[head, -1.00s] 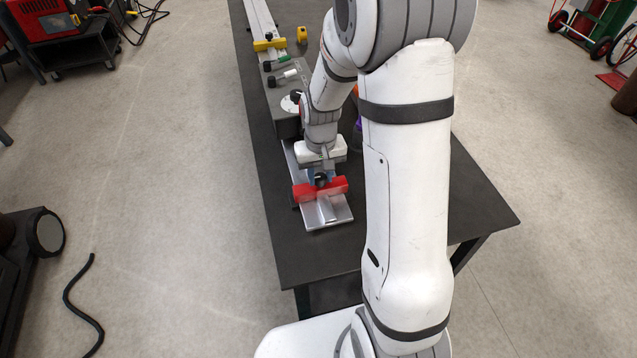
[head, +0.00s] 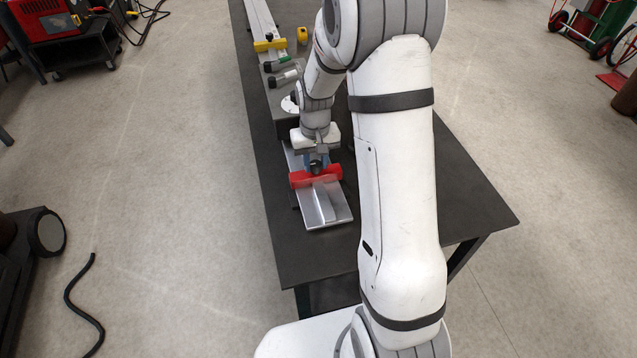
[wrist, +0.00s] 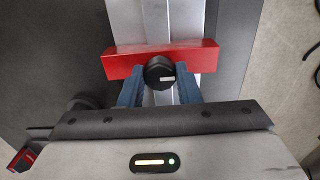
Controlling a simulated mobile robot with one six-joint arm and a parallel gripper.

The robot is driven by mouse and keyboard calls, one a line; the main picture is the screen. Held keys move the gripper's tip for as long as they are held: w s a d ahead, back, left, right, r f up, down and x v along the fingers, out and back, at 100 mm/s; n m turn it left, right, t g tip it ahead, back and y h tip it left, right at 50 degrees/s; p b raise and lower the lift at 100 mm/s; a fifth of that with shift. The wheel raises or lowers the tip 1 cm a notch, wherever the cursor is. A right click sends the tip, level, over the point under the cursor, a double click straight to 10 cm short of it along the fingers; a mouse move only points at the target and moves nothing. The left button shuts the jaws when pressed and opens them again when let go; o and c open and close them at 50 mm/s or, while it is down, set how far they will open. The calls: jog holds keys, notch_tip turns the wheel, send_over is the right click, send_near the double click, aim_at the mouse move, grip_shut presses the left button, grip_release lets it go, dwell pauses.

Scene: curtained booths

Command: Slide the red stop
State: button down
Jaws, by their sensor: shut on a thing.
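The red stop (head: 301,179) is a red block lying across a silver rail (head: 328,212) near the front end of the dark table. In the wrist view the red stop (wrist: 190,57) spans the rail (wrist: 178,20), with a black round knob (wrist: 159,73) on its near side. My gripper (head: 317,168) is at the stop from above. In the wrist view its blue fingers (wrist: 160,90) stand on either side of the knob, shut on it. The fingertips are partly hidden beside the knob.
A grey housing (head: 287,127) with levers stands on the table behind my gripper. A yellow stop (head: 270,45) sits on the far rail, beside a small yellow object (head: 302,35). The table (head: 295,262) is bare in front of the rail's end.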

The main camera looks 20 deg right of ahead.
jog(key=shift+w+r, duration=0.15)
jog(key=shift+w, duration=0.95)
jog(key=c, duration=1.4)
grip_release()
jog(key=o, duration=0.4)
jog(key=shift+s, duration=0.1)
jog(key=shift+c, duration=0.2)
notch_tip(320, 180, up, 6)
jog(key=p, duration=0.4)
